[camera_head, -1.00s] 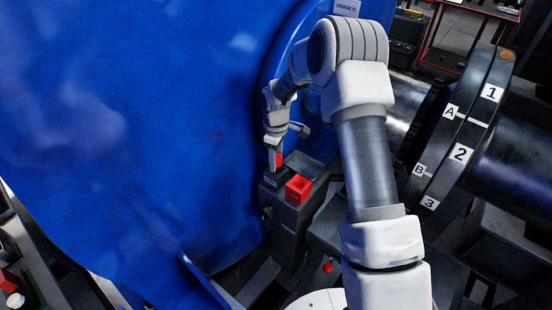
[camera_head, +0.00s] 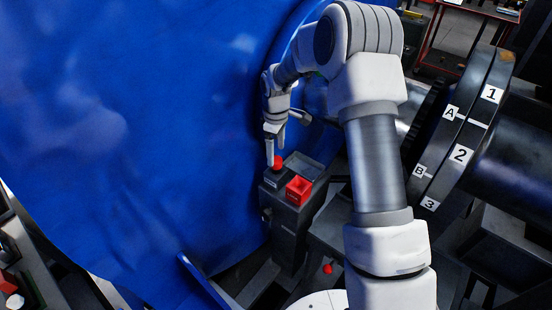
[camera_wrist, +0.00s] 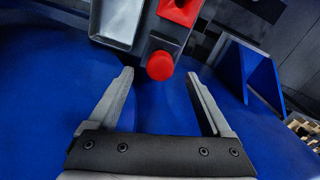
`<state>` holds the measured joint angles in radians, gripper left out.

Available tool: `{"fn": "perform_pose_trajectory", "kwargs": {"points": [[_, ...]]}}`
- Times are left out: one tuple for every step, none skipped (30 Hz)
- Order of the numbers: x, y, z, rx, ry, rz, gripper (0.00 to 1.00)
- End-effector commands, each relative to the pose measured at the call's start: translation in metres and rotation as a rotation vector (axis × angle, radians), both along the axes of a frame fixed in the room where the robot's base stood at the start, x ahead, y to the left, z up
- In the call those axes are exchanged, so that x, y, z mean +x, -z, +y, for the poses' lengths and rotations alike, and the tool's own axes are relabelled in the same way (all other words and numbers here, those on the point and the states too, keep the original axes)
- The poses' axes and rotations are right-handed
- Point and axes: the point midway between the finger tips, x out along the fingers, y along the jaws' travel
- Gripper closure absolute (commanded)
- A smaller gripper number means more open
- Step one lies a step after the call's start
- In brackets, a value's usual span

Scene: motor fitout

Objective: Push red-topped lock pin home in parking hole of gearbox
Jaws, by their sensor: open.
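The red-topped lock pin (camera_head: 278,161) stands at the back left of a dark grey block (camera_head: 286,222), beside an open grey tray. Its round red top (camera_wrist: 160,66) shows in the wrist view; the shaft and any hole under it are hidden, so I cannot tell how deep it sits. My gripper (camera_head: 275,152) is open and empty right at the pin. In the wrist view the fingertips (camera_wrist: 160,76) are spread to either side of the red top, with clear gaps. I cannot tell which part is the gearbox.
A red square box (camera_head: 299,190) and the grey tray (camera_head: 303,166) sit on the block close to the pin. A blue sheet (camera_head: 130,130) fills the left. A small red knob (camera_head: 327,268) is lower down. A large numbered flange (camera_head: 462,150) stands at right.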

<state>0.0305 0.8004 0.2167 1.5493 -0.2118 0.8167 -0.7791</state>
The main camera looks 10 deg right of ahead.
Motion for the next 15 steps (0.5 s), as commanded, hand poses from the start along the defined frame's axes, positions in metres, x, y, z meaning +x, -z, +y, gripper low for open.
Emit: {"fn": "perform_pose_trajectory", "kwargs": {"points": [[0.001,-0.016,0.0,0.001,0.001,-0.005,0.17],[0.001,-0.024,0.0,0.0,0.001,-0.006,0.17],[0.001,-0.034,-0.001,0.001,0.001,-0.005,0.17],[0.001,-0.041,-0.001,0.0,0.001,-0.006,0.17],[0.001,-0.049,-0.001,0.0,0.0,-0.004,0.17],[0.001,-0.058,0.0,0.0,0.0,-0.004,0.17],[0.001,-0.065,0.0,0.0,-0.001,-0.004,0.17],[0.001,-0.072,0.0,-0.001,-0.001,-0.005,0.17],[0.001,-0.081,0.0,0.0,-0.001,-0.004,0.17],[0.001,-0.087,0.0,0.001,-0.001,-0.005,0.17],[0.001,-0.093,0.0,0.0,-0.001,-0.004,0.17],[0.001,-0.099,0.0,0.0,0.0,-0.004,0.17],[0.001,-0.104,0.0,0.001,0.0,-0.003,0.17],[0.001,-0.108,0.0,0.0,0.0,-0.002,0.17],[0.001,-0.113,0.0,0.001,0.0,-0.003,0.17]]}}
